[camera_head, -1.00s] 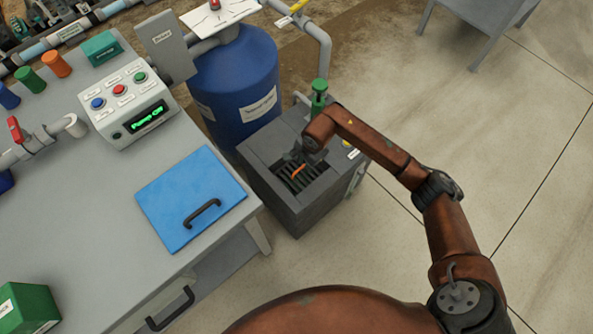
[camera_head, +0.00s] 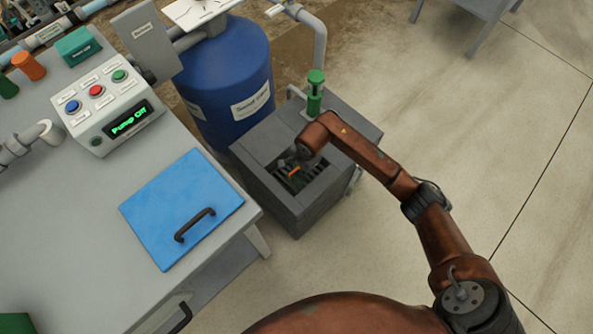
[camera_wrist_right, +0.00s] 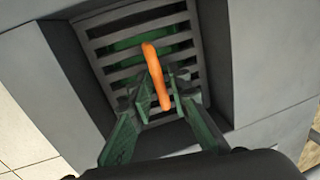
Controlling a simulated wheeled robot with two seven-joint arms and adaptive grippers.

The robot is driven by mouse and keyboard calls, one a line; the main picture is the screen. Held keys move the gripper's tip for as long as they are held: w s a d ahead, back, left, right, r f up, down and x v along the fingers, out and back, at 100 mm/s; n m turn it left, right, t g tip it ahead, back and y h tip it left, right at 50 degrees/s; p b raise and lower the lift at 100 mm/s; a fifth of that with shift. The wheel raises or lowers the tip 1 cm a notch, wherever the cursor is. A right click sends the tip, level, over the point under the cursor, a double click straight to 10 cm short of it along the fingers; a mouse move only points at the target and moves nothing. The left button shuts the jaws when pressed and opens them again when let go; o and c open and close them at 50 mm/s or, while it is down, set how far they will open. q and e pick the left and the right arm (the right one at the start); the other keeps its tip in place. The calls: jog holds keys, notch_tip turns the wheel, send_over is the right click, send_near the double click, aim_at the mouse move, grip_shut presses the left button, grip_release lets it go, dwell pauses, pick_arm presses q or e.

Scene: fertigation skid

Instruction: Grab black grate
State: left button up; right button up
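The black grate (camera_wrist_right: 100,44) is a slatted panel in the square opening on top of the grey box. It also shows in the head view (camera_head: 316,172), partly covered by my right wrist. An orange handle (camera_wrist_right: 150,56) stands up from its middle and also shows in the head view (camera_head: 294,171). My right gripper (camera_wrist_right: 161,88) reaches down into the opening. Its dark green fingers converge close on either side of the orange handle and look shut on it. The grate is within the opening. My left gripper is out of view.
A green valve-like post (camera_head: 314,95) stands at the box's back edge. A blue tank (camera_head: 222,80) is behind it. The grey bench (camera_head: 85,200) with a blue lid (camera_head: 180,205) and control panel (camera_head: 118,110) is at left.

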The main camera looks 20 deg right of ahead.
jog(key=shift+c, duration=0.4)
grip_shut()
jog(key=shift+r, duration=0.1)
